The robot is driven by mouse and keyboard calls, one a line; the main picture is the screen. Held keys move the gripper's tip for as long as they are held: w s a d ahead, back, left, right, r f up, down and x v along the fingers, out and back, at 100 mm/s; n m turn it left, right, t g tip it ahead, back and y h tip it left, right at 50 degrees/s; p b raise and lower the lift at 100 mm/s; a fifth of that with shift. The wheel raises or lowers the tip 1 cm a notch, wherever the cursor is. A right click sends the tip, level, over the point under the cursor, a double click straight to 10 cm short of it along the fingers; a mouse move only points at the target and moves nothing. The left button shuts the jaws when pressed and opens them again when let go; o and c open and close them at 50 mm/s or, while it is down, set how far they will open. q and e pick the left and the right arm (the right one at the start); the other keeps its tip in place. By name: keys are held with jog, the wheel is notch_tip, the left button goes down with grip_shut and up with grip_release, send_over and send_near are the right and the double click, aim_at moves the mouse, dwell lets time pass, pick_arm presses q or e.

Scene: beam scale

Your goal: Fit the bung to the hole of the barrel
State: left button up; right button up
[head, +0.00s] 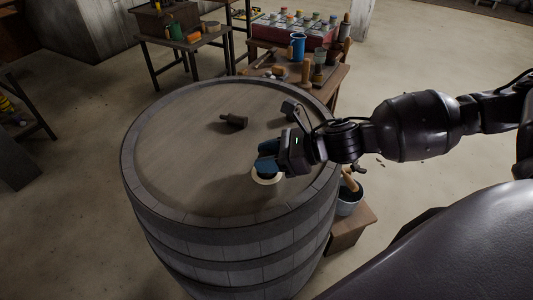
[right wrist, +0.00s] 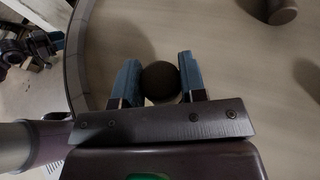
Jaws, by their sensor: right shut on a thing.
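The large wooden barrel (head: 185,140) stands upright, its round top facing me. My right gripper (head: 267,162), with blue fingers, is shut on a dark, round-topped bung (right wrist: 160,80), seen between the fingers in the right wrist view. In the head view the fingers hide the bung, so I cannot tell whether it is in the hole or above it. My left gripper is not in view.
A brown wooden tap-like piece (head: 233,120) lies on the barrel top behind my gripper. A table with jars and tools (head: 335,75) stands behind the barrel. A grey bucket (head: 349,203) is at its right. The left of the barrel top is clear.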

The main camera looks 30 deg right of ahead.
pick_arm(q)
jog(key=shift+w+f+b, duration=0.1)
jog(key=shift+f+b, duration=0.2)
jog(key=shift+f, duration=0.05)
pick_arm(e)
jog(key=shift+f, duration=0.65)
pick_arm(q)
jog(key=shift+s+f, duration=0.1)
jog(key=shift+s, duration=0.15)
pick_arm(e)
jog(key=o, duration=1)
jog(key=shift+s+d+r, duration=0.2)
jog(key=shift+s+d, duration=0.15)
jog(key=shift+d, duration=0.15)
jog(key=v, duration=0.4)
jog(key=shift+s+d+r+p, duration=0.15)
jog(key=shift+s+d+p, duration=0.05)
jog(key=shift+p, duration=0.1)
jog(key=shift+p+v, duration=0.65)
jog(key=shift+v, duration=1.45)
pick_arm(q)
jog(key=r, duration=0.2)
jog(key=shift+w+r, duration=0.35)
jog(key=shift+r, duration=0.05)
pick_arm(e)
jog(key=shift+s+d+r, duration=0.15)
jog(key=shift+d, duration=0.15)
